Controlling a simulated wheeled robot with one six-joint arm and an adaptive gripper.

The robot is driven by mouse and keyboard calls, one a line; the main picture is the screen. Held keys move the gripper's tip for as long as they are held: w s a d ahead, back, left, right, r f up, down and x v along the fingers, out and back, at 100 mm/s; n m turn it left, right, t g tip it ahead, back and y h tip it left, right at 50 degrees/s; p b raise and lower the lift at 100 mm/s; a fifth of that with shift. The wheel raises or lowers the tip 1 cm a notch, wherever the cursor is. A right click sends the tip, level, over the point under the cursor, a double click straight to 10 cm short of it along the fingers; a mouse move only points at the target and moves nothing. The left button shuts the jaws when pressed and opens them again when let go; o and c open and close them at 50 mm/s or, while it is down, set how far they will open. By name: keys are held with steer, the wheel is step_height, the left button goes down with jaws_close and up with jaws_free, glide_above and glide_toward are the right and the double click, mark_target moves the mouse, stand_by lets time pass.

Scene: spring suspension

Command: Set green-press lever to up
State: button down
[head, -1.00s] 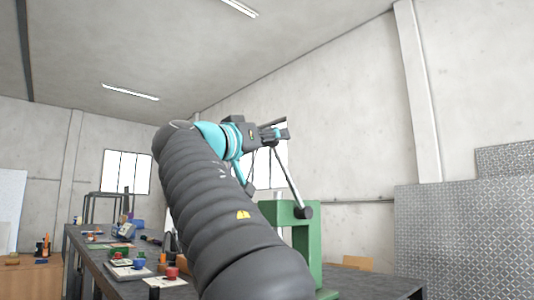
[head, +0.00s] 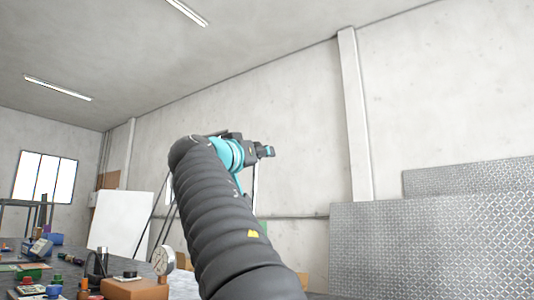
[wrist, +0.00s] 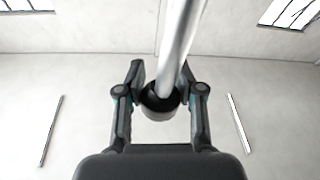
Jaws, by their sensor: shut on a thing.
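My gripper (head: 268,152) is raised in the middle of the head view, seen from behind my arm. In the wrist view my gripper's two fingers (wrist: 161,78) stand on either side of the lever (wrist: 179,40), a bright metal rod with a dark round knob (wrist: 160,102) at its near end. The gripper is shut on the lever near this knob. The rod runs up and out of the wrist picture. Only a small bit of the green press (head: 262,228) shows beside my arm in the head view. The lever's pivot is hidden, so its angle is hard to tell.
At the lower left, a table carries an orange-brown box (head: 135,289), a round dial gauge (head: 163,261) and several small coloured parts. A white board (head: 120,222) stands behind. Metal tread-plate panels (head: 430,245) line the right. The air around my gripper looks clear.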

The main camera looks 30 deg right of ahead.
steer(key=shift+w+d+f, duration=0.25)
steer(key=shift+d+f, duration=0.1)
stand_by(2.1)
stand_by(0.5)
steer(key=c, duration=0.7)
jaws_free()
steer(key=shift+d, duration=0.1)
steer(key=shift+r, duration=0.15)
steer(key=shift+s, duration=0.1)
steer(key=v, duration=1.2)
steer(key=shift+r, duration=0.1)
